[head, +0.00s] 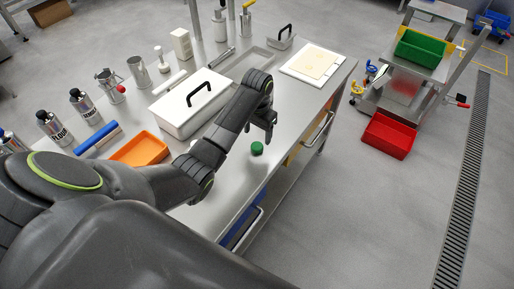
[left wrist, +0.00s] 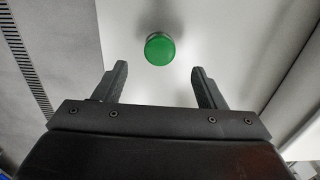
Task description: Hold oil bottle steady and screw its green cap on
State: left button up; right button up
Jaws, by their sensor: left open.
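The small round green cap (head: 257,148) is on the steel table near its front edge. In the left wrist view the green cap (left wrist: 160,48) shows just beyond the fingertips, between their lines, with a grey edge under its top. My left gripper (head: 263,132) is open, empty and pointing down close beside the cap. It also shows in the left wrist view (left wrist: 159,70) with its two fingers apart and not touching the cap. I cannot make out the oil bottle in either view. My right gripper is not in view.
A white box (head: 180,118) with a black handle stands behind my left arm. An orange tray (head: 140,149), a blue roller (head: 97,138) and labelled canisters (head: 84,106) are at the left. A white board (head: 298,70) lies at the far end. The table (head: 292,108) is bare between board and cap.

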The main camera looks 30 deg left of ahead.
aim_at(257, 146)
pick_arm(q)
jog(key=shift+f, duration=0.2)
jog(key=shift+s+f+p, duration=0.15)
jog(key=shift+f+p, duration=0.25)
jog(key=shift+f, duration=2.25)
jog(key=c, duration=1)
